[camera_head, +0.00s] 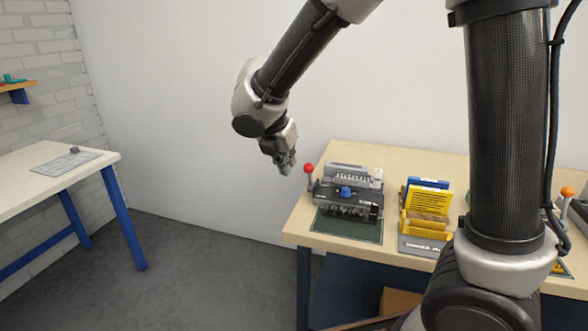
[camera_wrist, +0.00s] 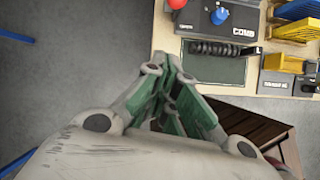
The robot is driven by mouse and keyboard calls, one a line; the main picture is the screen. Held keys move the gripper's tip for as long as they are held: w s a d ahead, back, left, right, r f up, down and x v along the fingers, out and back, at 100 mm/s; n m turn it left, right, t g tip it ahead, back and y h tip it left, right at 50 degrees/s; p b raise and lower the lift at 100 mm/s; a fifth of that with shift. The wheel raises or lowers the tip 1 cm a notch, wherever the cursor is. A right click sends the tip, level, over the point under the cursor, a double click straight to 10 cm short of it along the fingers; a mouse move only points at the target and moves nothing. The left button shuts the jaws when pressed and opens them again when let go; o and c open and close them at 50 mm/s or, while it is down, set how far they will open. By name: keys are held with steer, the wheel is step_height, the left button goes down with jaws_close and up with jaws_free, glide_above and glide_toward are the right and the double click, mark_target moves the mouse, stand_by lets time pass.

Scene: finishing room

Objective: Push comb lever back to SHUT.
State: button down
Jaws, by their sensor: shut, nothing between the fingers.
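The comb binding machine (camera_head: 347,196) is a grey unit with a blue knob (camera_head: 346,192) at its front, on the left part of the wooden bench. Its lever with a red ball (camera_head: 309,168) stands up at the machine's left side. In the wrist view the red ball (camera_wrist: 177,3) shows at the top edge, cut off, beside the machine (camera_wrist: 235,22) marked COMB. My gripper (camera_head: 287,168) is shut and empty, in the air just left of the red ball in the head view. In the wrist view its fingertips (camera_wrist: 169,70) point towards the ball, apart from it. No SHUT marking is readable.
A dark green mat (camera_head: 347,229) lies under the machine. Yellow and blue holders (camera_head: 428,205) stand to its right. An orange-topped lever (camera_head: 567,191) shows further right, partly behind my arm. Another table (camera_head: 40,190) is far left, with open floor between.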

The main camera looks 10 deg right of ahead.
steer(key=w+d+f, duration=0.5)
steer(key=w+f, duration=0.1)
steer(key=f, duration=0.1)
steer(key=shift+w, duration=0.2)
steer(key=shift+w+d, duration=0.1)
stand_by(0.3)
